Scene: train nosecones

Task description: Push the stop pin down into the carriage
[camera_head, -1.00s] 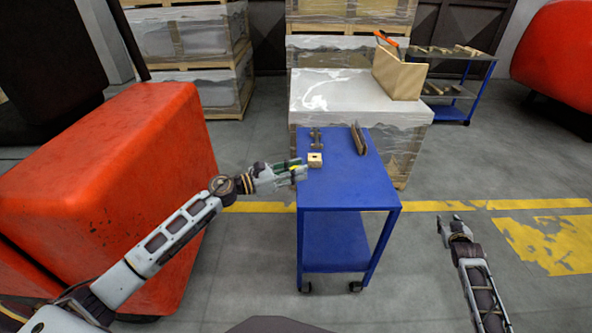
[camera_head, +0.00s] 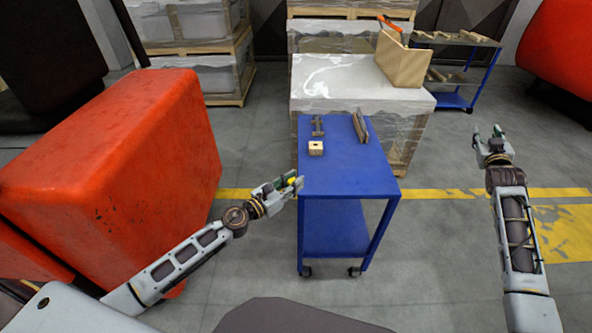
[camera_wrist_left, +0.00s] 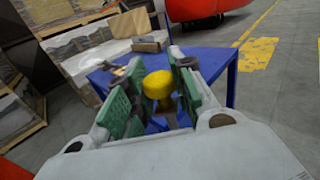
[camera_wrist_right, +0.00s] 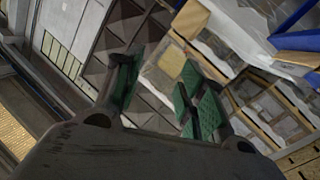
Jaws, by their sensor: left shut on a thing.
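My left gripper (camera_head: 290,186) is at the left edge of the blue cart's top, in front of and left of a small wooden block (camera_head: 316,148) with a dark hole in its top. I take this block for the carriage. My right gripper (camera_head: 489,138) is off to the right over the floor. In the right wrist view (camera_wrist_right: 163,95) its fingers are apart and empty.
The blue cart top (camera_head: 345,175) is clear at the front. A dark metal part (camera_head: 318,126) and an upright brown board (camera_head: 360,128) stand behind the block. A wrapped pallet (camera_head: 350,80) with a wooden box (camera_head: 400,65) is behind. A large red nosecone (camera_head: 110,165) stands left.

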